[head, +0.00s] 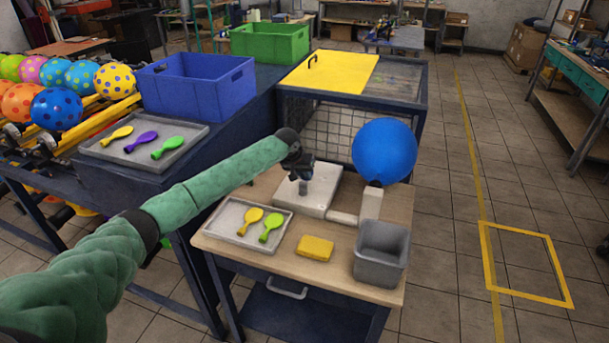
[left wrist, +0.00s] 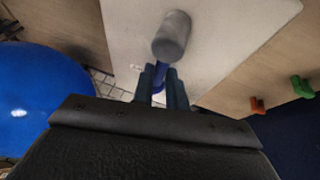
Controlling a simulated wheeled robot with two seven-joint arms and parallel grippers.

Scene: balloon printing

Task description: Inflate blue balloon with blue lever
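The blue balloon (head: 384,150) is round and swollen, sitting on the white nozzle post (head: 370,205) at the right of the small table. Its blue side also fills the left of the left wrist view (left wrist: 40,95). My left gripper (head: 301,178) is over the pale machine base (head: 318,200), left of the balloon. In the left wrist view my two fingers (left wrist: 163,88) are close together with the blue lever (left wrist: 160,74) between them. A grey cylinder (left wrist: 172,37) stands just beyond the fingertips. The lever is mostly hidden by the fingers. My right gripper is not in view.
The small table holds a tray (head: 222,231) with yellow and green flat balloons, a yellow block (head: 315,248) and a grey bin (head: 381,252). A blue crate (head: 196,92) and another balloon tray (head: 112,160) are on the left bench. Floor at right is clear.

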